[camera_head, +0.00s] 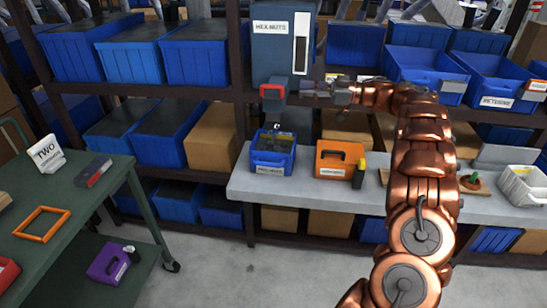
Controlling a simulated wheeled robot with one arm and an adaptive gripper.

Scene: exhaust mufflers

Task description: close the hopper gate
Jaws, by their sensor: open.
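The hopper (270,48) is a tall blue-grey box labelled HEX NUTS with a light vertical window, in front of the shelf rack. A red U-shaped gate handle (272,92) sits at its lower outlet. Below it, a blue bin (273,160) stands on the grey bench with small dark contents; their detail is too small to tell. My gripper (300,88) reaches in from the right at the height of the handle, pointing left, just right of the handle. It is open and holds nothing visible. I cannot tell whether it touches the handle, or how far the gate is open.
An orange case (339,164) stands on the bench (300,194) right of the blue bin. A white basket (522,184) is at the bench's right end. Shelves with blue bins lie behind. A green cart (100,187) stands at left. The floor between is clear.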

